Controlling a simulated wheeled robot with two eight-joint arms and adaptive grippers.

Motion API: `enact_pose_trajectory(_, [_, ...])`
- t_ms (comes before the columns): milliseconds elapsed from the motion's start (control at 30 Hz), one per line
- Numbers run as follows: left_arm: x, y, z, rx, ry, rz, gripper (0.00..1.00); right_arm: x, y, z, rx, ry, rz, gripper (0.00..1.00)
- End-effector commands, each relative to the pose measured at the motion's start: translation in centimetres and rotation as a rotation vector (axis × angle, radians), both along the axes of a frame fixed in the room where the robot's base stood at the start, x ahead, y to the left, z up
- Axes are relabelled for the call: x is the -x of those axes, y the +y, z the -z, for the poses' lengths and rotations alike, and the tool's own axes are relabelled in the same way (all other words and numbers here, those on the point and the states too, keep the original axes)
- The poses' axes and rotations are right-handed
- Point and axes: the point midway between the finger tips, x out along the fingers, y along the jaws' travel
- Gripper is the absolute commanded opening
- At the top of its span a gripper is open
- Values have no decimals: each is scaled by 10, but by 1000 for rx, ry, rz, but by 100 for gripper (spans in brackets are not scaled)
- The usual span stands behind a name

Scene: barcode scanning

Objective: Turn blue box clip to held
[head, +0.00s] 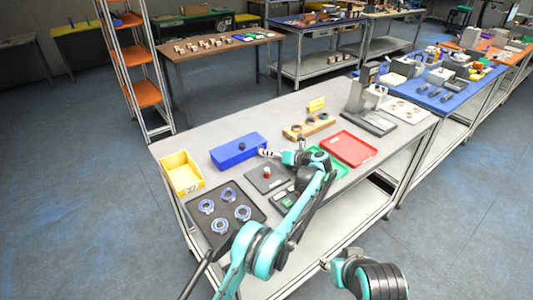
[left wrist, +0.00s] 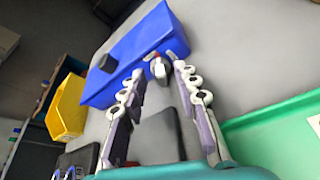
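The blue box (head: 236,152) stands on the grey table with a black knob on its top. In the left wrist view the blue box (left wrist: 135,50) shows a small clip (left wrist: 158,69), grey and dark with a reddish part, on its near end. My left gripper (head: 265,152) is at the right end of the box. In the left wrist view the left gripper (left wrist: 160,78) has its fingers spread, with the clip between or just beyond the tips; contact cannot be told. The clip's turn position is unclear.
A yellow bin (head: 181,174) stands left of the box. A dark tray (head: 222,221) with several blue-and-white rings lies in front. A grey plate (head: 258,184) with a red-topped piece is near my arm. Green (head: 340,169) and red (head: 350,147) trays lie to the right.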

Motion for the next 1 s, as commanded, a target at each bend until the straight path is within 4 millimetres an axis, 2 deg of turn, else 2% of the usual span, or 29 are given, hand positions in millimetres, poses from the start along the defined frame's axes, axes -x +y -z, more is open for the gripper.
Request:
enact_pose_trajectory(300, [44,-48,-23,1,0,2,31,0,0,0,0,0,0,40])
enact_pose_trajectory(500, [61,-65,-31,0,0,0,31,0,0,0,0,0,0,40])
enact_pose_trajectory(900, [64,-68,-34,-1,0,-1,31,0,0,0,0,0,0,40])
enact_pose_trajectory(1000, [58,-62,-48,-21,-13,20,31,0,0,0,0,0,0,40])
